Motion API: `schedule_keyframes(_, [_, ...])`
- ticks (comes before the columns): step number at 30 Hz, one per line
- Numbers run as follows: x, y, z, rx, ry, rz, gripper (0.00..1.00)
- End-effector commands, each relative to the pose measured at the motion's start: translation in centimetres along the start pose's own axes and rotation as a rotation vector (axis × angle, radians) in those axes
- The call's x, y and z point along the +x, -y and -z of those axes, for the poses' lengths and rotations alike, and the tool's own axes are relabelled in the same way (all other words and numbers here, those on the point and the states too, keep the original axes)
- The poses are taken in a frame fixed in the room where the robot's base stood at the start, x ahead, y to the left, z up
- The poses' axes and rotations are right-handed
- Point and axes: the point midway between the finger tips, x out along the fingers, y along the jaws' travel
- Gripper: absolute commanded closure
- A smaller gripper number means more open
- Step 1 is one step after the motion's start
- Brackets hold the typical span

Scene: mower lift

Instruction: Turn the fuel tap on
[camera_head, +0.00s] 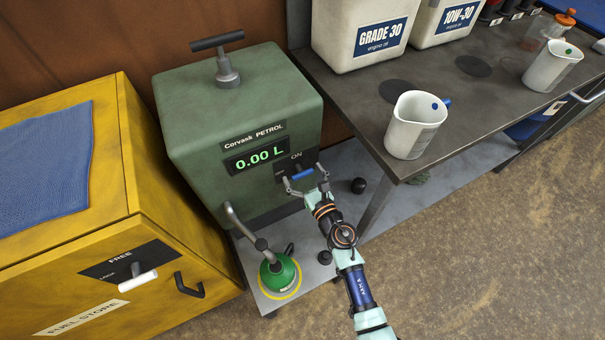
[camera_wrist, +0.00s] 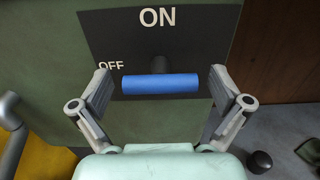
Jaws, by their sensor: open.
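The fuel tap is a blue bar handle (camera_head: 303,174) on a black plate on the front of the green petrol dispenser (camera_head: 240,95), below its 0.00 L display. In the wrist view the blue handle (camera_wrist: 160,84) lies level, with "ON" printed above it and "OFF" above its left end. My gripper (camera_head: 304,178) is in front of the tap. Its fingers are open, one on each side of the handle's ends in the wrist view (camera_wrist: 160,90). I see small gaps at both ends; whether the fingertips reach the handle's depth I cannot tell.
A yellow fuel store cabinet (camera_head: 185,245) stands at the left. A dark bench (camera_head: 455,125) at the right holds white jugs (camera_head: 415,125) and oil containers. Floor is open at lower right.

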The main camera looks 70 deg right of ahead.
Motion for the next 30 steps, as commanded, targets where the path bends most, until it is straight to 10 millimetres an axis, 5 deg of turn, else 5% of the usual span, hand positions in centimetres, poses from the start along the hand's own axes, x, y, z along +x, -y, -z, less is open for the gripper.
schedule_keyframes(6, [0.08, -0.01, 0.0, 0.0, -0.001, 0.0, 0.0])
schedule_keyframes(15, [0.07, 0.0, -0.02, 0.0, 0.0, 0.0, 0.45])
schedule_keyframes(30, [0.07, 0.03, -0.19, 0.151, 0.0, 0.0, 0.45])
